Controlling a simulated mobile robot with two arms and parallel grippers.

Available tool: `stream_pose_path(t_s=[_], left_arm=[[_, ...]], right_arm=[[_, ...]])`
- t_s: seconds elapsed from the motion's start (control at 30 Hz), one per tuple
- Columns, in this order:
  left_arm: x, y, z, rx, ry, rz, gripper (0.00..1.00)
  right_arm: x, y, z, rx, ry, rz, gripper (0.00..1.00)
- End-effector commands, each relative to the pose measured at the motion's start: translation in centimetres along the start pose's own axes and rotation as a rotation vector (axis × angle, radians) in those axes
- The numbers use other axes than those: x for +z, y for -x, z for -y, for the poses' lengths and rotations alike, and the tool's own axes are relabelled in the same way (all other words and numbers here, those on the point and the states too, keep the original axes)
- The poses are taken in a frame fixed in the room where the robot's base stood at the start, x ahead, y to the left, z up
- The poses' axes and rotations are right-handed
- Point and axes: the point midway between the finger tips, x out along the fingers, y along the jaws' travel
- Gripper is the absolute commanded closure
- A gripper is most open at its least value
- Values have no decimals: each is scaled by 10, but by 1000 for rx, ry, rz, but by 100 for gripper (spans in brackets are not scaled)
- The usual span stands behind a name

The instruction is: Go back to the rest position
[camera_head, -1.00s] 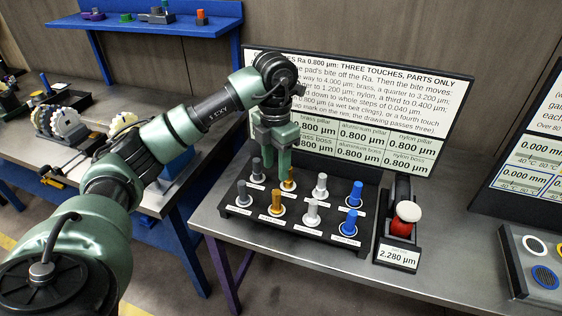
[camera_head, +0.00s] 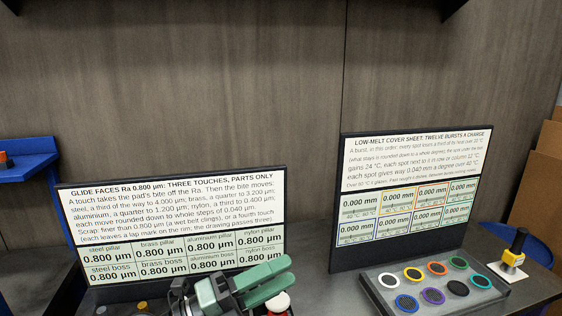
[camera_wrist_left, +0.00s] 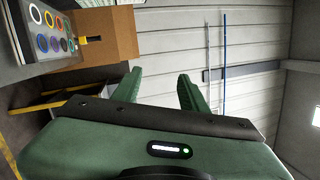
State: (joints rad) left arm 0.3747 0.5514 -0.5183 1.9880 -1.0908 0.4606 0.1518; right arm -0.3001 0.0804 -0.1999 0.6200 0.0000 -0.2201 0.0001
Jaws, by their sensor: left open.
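My left gripper (camera_head: 289,271) shows at the lower middle of the head view. Its two green fingers point right, apart, with nothing between them. In the left wrist view the open fingers (camera_wrist_left: 160,76) are also empty, with a far wall beyond. The gripper is in front of the glide faces board (camera_head: 170,222). A white-topped round pad (camera_head: 279,302) sits just below the fingers, partly hidden. Only the tops of a few pillars show at the bottom edge, such as a brass one (camera_head: 142,305). My right gripper is not in view.
A low-melt cover sheet board (camera_head: 408,200) stands to the right, behind a grey tray (camera_head: 375,276) of coloured rings. A yellow and black stamp-like tool (camera_head: 514,250) stands farther right. A blue shelf (camera_head: 28,155) is at the left. Cardboard boxes (camera_wrist_left: 108,36) show in the left wrist view.

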Motion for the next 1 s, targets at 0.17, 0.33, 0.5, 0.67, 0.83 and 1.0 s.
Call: stream_pose_path(t_s=[0.17, 0.33, 0.5, 0.67, 0.83, 1.0], left_arm=[[59, 49, 4, -193, 387, 519, 57], [81, 143, -63, -187, 785, 1028, 57], [32, 232, -144, -33, 1135, 1434, 57], [-39, 286, -189, 154, 1378, 1682, 57], [-104, 318, -207, 327, 1547, 1830, 57], [-160, 338, -211, 485, 1674, 1929, 57]], right_arm=[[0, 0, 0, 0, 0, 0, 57], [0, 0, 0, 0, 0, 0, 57], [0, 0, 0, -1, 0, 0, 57], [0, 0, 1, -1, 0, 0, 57], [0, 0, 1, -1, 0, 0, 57], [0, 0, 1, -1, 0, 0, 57]])
